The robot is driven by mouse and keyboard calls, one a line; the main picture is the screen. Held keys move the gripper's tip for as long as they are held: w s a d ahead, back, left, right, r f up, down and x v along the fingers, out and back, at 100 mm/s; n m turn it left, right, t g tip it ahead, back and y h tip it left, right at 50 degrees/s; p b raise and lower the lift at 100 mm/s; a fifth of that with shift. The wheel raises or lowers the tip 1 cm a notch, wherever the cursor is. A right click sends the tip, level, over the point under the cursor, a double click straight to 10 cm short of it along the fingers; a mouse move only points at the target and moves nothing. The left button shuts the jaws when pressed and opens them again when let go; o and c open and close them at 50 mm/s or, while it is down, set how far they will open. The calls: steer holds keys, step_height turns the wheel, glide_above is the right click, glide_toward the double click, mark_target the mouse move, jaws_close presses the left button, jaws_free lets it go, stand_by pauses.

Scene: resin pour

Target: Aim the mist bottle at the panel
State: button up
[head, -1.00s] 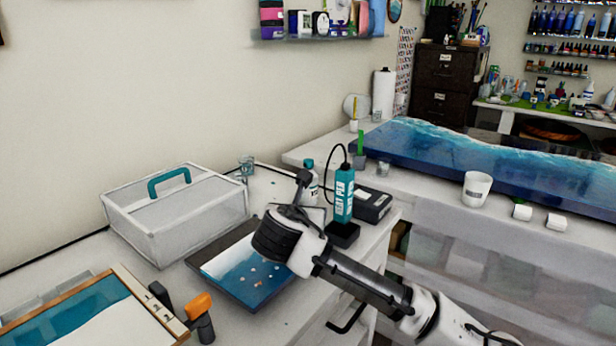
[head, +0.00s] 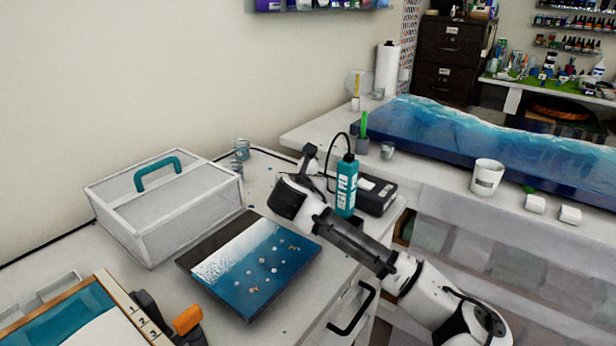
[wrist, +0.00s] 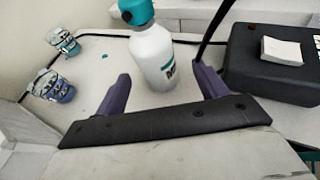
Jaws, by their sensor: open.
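The mist bottle (wrist: 155,58), white with a teal top, stands upright in the wrist view, ahead of and between the fingers of my gripper (wrist: 163,86). The gripper is open with nothing clamped; whether a finger touches the bottle cannot be told. In the head view the gripper (head: 308,160) is at the back of the bench, and the bottle is hidden there behind my arm or the heat pen. The panel (head: 262,262), dark blue with a white wave and several small spots, lies flat on the bench in front of my arm.
The teal heat pen (head: 346,188) stands close beside my arm, with a black box (head: 378,192) and cable behind. Glass jars (head: 241,150) stand left of the gripper, also in the wrist view (wrist: 53,85). A white box with teal handle (head: 165,205) is left of the panel.

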steer(key=p+x, duration=0.1)
steer(key=x, duration=0.3)
steer(key=shift+w+a+r+p, duration=0.15)
steer(key=shift+w+a+p, duration=0.05)
steer(key=shift+w+p, duration=0.1)
steer(key=shift+w+f, duration=0.25)
steer(key=shift+w, duration=0.15)
steer(key=c, duration=1.2)
